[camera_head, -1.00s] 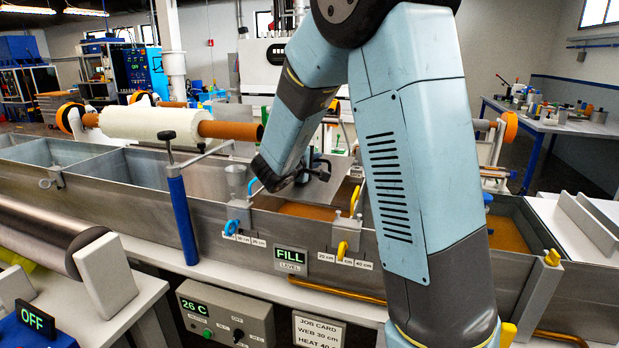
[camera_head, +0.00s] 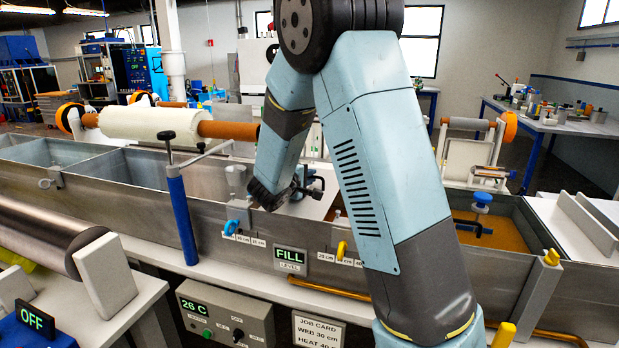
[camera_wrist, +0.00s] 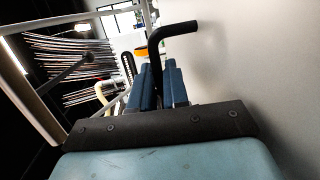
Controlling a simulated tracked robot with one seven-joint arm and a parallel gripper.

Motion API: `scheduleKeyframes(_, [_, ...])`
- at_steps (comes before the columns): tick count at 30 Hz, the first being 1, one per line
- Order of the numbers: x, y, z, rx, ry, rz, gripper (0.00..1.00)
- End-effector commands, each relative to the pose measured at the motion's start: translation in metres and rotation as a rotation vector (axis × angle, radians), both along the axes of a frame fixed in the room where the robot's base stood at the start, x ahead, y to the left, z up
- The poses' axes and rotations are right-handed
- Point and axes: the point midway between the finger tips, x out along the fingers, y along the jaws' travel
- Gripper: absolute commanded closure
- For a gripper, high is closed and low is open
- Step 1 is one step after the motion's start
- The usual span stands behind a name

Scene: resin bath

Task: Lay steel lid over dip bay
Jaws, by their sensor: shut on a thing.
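The steel lid (camera_head: 314,206) is a flat grey plate over the middle bay of the long steel trough. Its grey face fills the right of the wrist view (camera_wrist: 265,75). My gripper (camera_head: 308,186) is shut on the lid's black bent handle, which stands between the blue fingers (camera_wrist: 160,88) in the wrist view. Only a small strip of amber resin (camera_head: 341,203) shows beside the lid in the middle bay. My arm hides the bay's right part. I cannot tell whether the lid touches the bay rims.
A right bay (camera_head: 515,237) holds amber resin, with a blue-knobbed fitting (camera_head: 481,203) over it. A blue post (camera_head: 182,215) stands at the trough's front left. A white roll (camera_head: 150,122) lies behind. A blue clamp (camera_head: 237,212) and yellow clamp (camera_head: 342,250) sit on the front wall.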

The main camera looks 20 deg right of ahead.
Motion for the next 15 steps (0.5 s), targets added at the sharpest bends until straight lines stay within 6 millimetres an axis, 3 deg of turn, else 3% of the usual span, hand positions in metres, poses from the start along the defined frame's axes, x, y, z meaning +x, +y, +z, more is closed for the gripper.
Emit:
scheduleKeyframes(1, [0.0001, 0.0, -0.0006, -0.001, -0.001, 0.0, 1.0])
scheduleKeyframes(2, [0.0, 0.0001, -0.0011, -0.001, 0.001, 0.0, 0.83])
scheduleKeyframes(9, [-0.0001, 0.0004, -0.0008, -0.001, 0.001, 0.0, 0.6])
scheduleKeyframes(15, [-0.0001, 0.0005, -0.0006, -0.001, 0.001, 0.001, 0.6])
